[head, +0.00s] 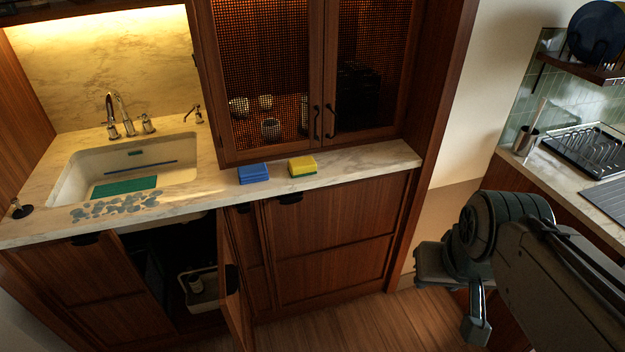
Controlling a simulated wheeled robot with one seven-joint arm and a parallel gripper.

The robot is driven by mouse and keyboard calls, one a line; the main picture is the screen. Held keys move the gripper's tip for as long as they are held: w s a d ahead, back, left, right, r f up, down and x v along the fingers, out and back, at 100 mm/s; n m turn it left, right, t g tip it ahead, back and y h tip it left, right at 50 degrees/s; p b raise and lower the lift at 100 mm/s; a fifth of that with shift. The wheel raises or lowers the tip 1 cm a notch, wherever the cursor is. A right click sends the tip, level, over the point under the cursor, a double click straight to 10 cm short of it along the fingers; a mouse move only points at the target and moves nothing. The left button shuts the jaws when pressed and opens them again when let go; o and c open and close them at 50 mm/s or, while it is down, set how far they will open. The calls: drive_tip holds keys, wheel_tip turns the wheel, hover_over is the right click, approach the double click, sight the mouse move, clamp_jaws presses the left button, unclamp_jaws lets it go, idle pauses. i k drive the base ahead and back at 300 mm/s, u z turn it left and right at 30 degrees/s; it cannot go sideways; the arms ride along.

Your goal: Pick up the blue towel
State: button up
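A small folded blue block that looks like the blue towel (253,174) lies on the marble counter (375,162), in front of the mesh-door cabinet. A yellow sponge-like block with a green base (302,166) lies just to its right, apart from it. My gripper (476,322) is at the lower right, in front of the counter's right end and well away from the blue towel. It points downward and touches nothing that I can see. My arm partly hides it, so its opening does not show.
A sink (135,170) with a faucet (122,113) is at the left, with pebble-like blue-grey patches (115,205) before it. A lower cabinet door (235,285) stands open, showing a bin (198,290). A dish rack (590,150) is at the far right. The wooden floor (370,325) is clear.

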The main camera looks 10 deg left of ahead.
sight(251, 173)
drive_tip(key=z, duration=0.3)
drive_tip(key=k, duration=0.45)
drive_tip(key=z, duration=0.25)
drive_tip(key=i, duration=1.65)
drive_tip(key=u, duration=1.75)
drive_tip(key=i, duration=0.8)
drive_tip(key=u, duration=0.8)
